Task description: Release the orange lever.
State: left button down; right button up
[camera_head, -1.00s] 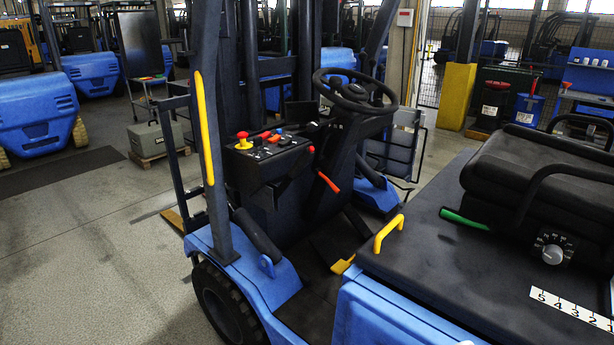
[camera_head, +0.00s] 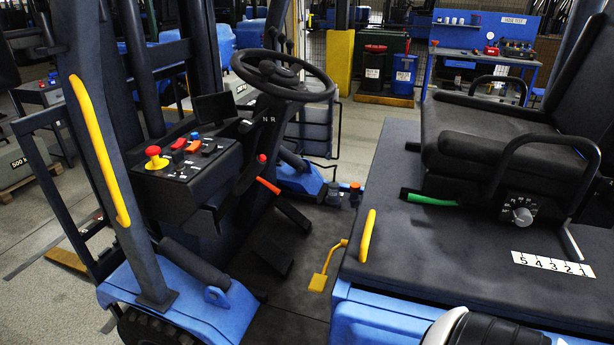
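An orange-red lever (camera_head: 268,186) sticks out at a slant from the dark console of the blue forklift, below the steering wheel (camera_head: 283,75). A small red knob (camera_head: 262,158) sits just above it. The lever appears free, with nothing touching it. Neither of my grippers is in view. A white and black rounded part at the bottom right edge looks like a piece of my own arm.
The side panel (camera_head: 185,165) carries a red mushroom button (camera_head: 154,155) and several small switches. A yellow pedal (camera_head: 318,283), yellow grab handles (camera_head: 368,236), the black seat (camera_head: 480,140) and a green handle (camera_head: 430,199) are around the open footwell.

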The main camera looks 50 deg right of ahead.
aim_at(275, 191)
jog(key=i+l+z, duration=0.15)
jog(key=z, duration=0.3)
jog(key=i+z, duration=0.25)
jog(key=z, duration=0.2)
jog(key=i+z, duration=0.2)
jog(key=z, duration=0.25)
jog(key=i+j+z, duration=0.1)
jog(key=z, duration=0.4)
jog(key=i+j, duration=0.05)
jog(key=i, duration=0.05)
